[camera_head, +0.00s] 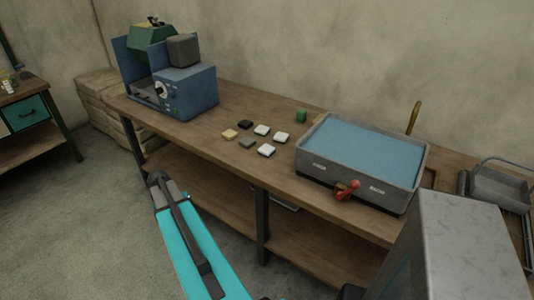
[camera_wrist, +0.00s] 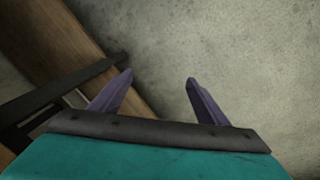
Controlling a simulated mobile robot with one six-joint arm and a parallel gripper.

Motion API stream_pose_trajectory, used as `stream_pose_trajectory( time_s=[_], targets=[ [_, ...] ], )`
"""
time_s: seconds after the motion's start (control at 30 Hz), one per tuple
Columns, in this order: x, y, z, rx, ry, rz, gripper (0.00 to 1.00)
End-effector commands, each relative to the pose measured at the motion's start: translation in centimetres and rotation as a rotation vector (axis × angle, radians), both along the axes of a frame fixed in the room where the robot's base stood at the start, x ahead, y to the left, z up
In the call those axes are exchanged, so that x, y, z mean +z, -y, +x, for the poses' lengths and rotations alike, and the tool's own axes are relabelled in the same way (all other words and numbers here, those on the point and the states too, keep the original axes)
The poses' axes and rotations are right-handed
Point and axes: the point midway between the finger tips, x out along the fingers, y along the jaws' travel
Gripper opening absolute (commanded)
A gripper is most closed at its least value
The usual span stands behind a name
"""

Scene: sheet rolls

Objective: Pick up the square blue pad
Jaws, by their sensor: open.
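Several small flat pads lie in a loose cluster mid-bench: a tan pad (camera_head: 230,134), a black pad (camera_head: 245,124), a grey pad (camera_head: 247,143) and white pads (camera_head: 266,151). None is plainly blue in the head view; the grey one looks slightly bluish, but I cannot tell its true colour. In the wrist view my gripper (camera_wrist: 159,77) is open and empty, its two purple fingers apart over the floor. In the head view my teal arm is in front of the bench, low and apart from the pads. No pad shows in the wrist view.
The wooden bench (camera_head: 210,132) carries a blue machine (camera_head: 185,92) at left, a small green block (camera_head: 301,115) and a grey tub (camera_head: 345,182) with a blue surface and red handle. A metal tray (camera_head: 497,188) is at far right. A lower shelf (camera_head: 215,195) runs beneath.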

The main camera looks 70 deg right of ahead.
Motion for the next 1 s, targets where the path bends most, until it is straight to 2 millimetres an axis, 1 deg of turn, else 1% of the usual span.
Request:
stream_pose_trajectory(
  time_s=[0.03, 0.07, 0.1, 0.17, 0.2, 0.27, 0.3, 0.37, 0.4, 0.47, 0.5, 0.57, 0.6, 0.67, 0.7, 0.8, 0.9, 1.0],
  targets=[
    [1.3, 2.7, -0.1, -0.048, 0.015, -0.021, 0.69],
    [2.1, 3.9, -0.3, -0.072, 0.023, -0.032, 0.69],
    [3.2, 5.6, -0.6, -0.108, 0.033, -0.047, 0.69],
    [4.8, 8.2, -1.1, -0.159, 0.048, -0.069, 0.69],
    [5.9, 9.9, -1.6, -0.195, 0.057, -0.084, 0.69],
    [7.6, 12.4, -2.5, -0.245, 0.07, -0.107, 0.69],
    [8.8, 14.0, -3.1, -0.28, 0.079, -0.123, 0.69],
    [10.6, 16.4, -4.1, -0.332, 0.093, -0.145, 0.69],
    [11.8, 17.9, -4.9, -0.367, 0.101, -0.16, 0.69],
    [13.6, 20.2, -6.2, -0.418, 0.114, -0.184, 0.69],
    [14.9, 21.7, -7.1, -0.454, 0.124, -0.2, 0.69],
    [16.8, 23.9, -8.7, -0.505, 0.136, -0.225, 0.69],
    [18.1, 25.2, -9.7, -0.539, 0.143, -0.241, 0.69],
    [20.1, 27.2, -11.4, -0.591, 0.155, -0.264, 0.69],
    [21.4, 28.4, -12.6, -0.623, 0.163, -0.279, 0.69],
    [24.2, 31.0, -15.3, -0.697, 0.179, -0.314, 0.69],
    [26.4, 32.7, -17.5, -0.752, 0.19, -0.342, 0.69],
    [27.8, 33.7, -18.8, -0.784, 0.197, -0.358, 0.69]
  ],
)
